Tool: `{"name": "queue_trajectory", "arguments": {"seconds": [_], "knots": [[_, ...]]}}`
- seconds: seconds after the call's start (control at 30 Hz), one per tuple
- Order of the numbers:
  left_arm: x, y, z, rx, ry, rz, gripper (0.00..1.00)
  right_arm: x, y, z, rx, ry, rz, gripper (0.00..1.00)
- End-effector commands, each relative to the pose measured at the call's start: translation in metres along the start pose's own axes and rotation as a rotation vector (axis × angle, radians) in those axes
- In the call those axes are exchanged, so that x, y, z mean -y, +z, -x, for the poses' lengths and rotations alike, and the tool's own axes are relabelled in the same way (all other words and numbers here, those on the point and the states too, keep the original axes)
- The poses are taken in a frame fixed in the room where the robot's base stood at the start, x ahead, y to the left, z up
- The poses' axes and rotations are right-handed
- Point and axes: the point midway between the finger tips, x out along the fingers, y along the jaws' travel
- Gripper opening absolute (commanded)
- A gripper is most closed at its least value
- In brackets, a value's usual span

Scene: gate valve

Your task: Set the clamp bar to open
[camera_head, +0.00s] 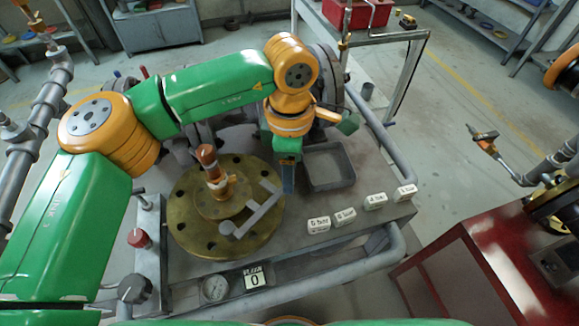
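A round brass flange (185,226) with bolt holes lies on the grey workbench. A grey bar (258,212), which looks like the clamp bar, lies across its right side, with a round knob at its lower-left end. An upright orange-brown and white handle (210,163) stands at the flange's middle. My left arm reaches over the flange from the left. My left gripper (288,180) points down just beyond the bar's upper-right end, close to it. Contact cannot be made out, and the finger gap is hidden from this angle. My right gripper is not in view.
A grey open tray (328,184) sits right of my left gripper. Several white labelled blocks (344,216) line the bench's right front. A gauge (215,288) and a counter reading 0 (255,278) are at the front. A red cabinet (465,275) stands at right.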

Motion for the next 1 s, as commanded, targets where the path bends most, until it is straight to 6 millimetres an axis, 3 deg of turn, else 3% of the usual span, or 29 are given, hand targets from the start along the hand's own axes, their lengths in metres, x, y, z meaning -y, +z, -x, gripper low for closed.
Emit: {"name": "queue_trajectory", "arguments": {"seconds": [0.2,0.53,1.0], "knots": [[-0.001,0.0,0.005,0.0,0.002,0.001,0.55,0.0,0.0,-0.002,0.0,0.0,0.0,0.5],[0.0,0.001,0.066,-0.001,0.001,0.001,0.55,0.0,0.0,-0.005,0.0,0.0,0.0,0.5],[0.0,0.0,0.072,-0.001,0.0,0.0,0.55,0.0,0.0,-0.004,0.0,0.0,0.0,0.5]]}}
